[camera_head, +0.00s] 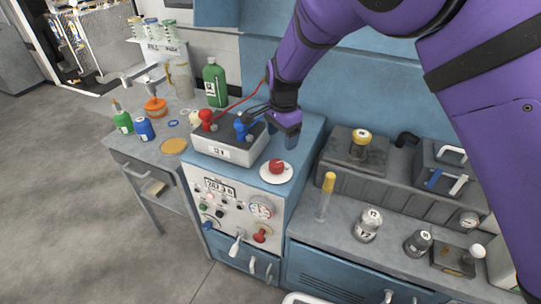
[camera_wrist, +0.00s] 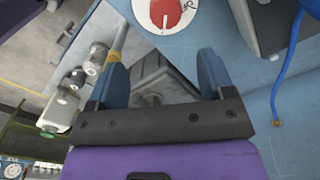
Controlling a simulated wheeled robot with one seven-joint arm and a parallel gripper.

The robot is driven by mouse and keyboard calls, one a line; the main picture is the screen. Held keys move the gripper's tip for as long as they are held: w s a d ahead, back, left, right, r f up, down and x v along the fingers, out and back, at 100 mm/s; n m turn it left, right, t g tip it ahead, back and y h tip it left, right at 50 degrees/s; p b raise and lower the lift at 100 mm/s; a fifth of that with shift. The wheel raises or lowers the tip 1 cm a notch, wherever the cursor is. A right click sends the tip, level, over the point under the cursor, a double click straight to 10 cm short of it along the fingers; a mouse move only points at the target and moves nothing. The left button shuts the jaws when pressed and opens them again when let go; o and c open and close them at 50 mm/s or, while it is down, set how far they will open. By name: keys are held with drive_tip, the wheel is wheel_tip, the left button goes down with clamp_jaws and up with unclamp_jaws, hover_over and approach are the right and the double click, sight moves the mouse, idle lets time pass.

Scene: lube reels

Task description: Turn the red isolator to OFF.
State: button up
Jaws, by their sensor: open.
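The red isolator (camera_head: 276,166) is a red rotary knob on a round white plate, on top of the blue cabinet (camera_head: 300,150). It also shows in the wrist view (camera_wrist: 166,14) at the top, with the knob partly cut off by the frame edge. The label on its plate is too small to read. My gripper (camera_head: 283,138) is above the cabinet top, just behind and to the right of the isolator. In the wrist view my gripper (camera_wrist: 160,78) has its two blue fingers spread wide with nothing held between them. The isolator lies beyond the fingertips, apart from them.
A grey 12 V battery (camera_head: 232,145) with red and blue clamps stands left of the isolator. A red cable and a blue cable (camera_wrist: 285,75) run near my gripper. A yellow-capped tube (camera_head: 326,195) and jars (camera_head: 368,224) stand on the right bench.

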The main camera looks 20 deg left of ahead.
sight(277, 163)
drive_tip(key=shift+a+f, duration=0.65)
wheel_tip(277, 163, down, 10)
drive_tip(key=shift+f, duration=0.2)
drive_tip(key=c, duration=0.9)
